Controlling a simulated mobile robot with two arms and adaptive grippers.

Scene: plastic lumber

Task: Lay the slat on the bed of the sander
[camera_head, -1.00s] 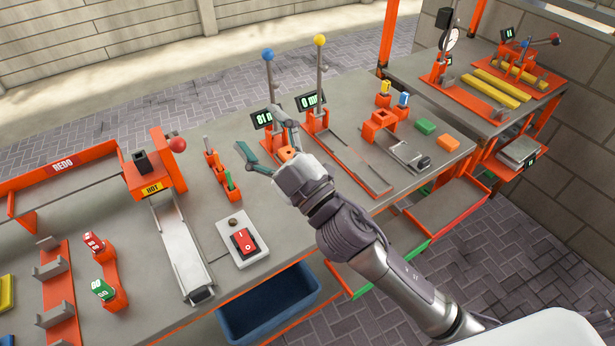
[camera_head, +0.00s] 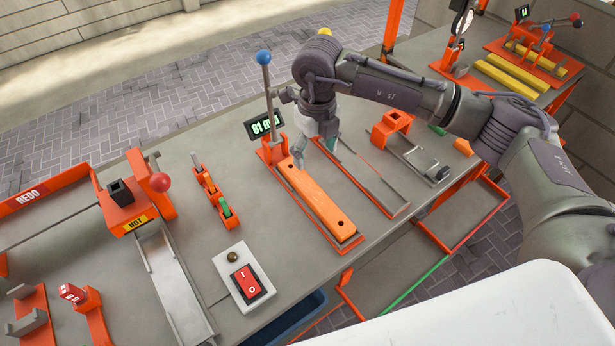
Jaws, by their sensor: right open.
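An orange slat (camera_head: 318,202) with a dark hole near each end lies lengthwise on the red-framed bed (camera_head: 350,242) of the blue-knobbed lever station, whose display reads 81. My right gripper (camera_head: 329,146) is open, fingers pointing down, just right of the slat's far end. I cannot tell whether a finger touches the slat. No machine is labelled as the sander, so I cannot tell which one it is. My left gripper is not in view.
An empty bed (camera_head: 372,178) lies right of the slat. The red-knobbed HOT machine (camera_head: 138,200) with its metal chute (camera_head: 172,275) stands left. A red switch (camera_head: 248,282) sits in front. An orange block holder (camera_head: 391,127) stands right. My right arm covers the back right.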

